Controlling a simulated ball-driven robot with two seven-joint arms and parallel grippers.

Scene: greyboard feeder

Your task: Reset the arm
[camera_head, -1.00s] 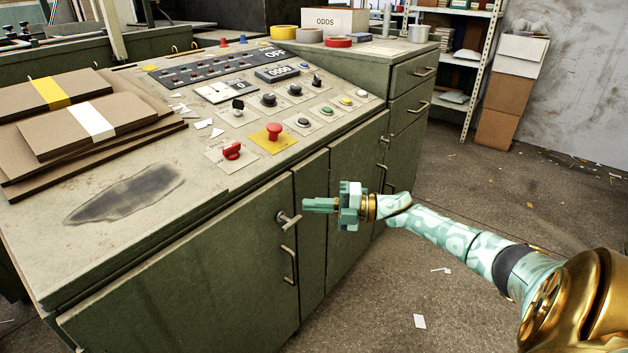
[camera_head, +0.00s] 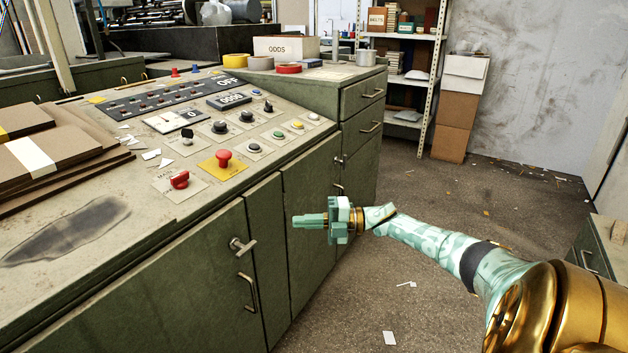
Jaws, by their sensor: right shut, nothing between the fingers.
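My right arm reaches in from the lower right. Its right gripper (camera_head: 308,221) points left in front of the green cabinet doors, below the control panel's front edge. The fingers are shut with nothing visible between them. It appears apart from the cabinet, though the exact gap is hard to tell. The sloped control panel (camera_head: 262,160) carries knobs, buttons, a red mushroom button (camera_head: 223,158) on a yellow plate and a red rotary switch (camera_head: 179,180). My left gripper does not show.
Greyboard stacks (camera_head: 50,150) lie on the console's left. An ODDS box (camera_head: 286,47) and tape rolls stand behind. Stacked boxes (camera_head: 458,108) stand by the wall. The floor (camera_head: 420,270) has scraps but is mostly open.

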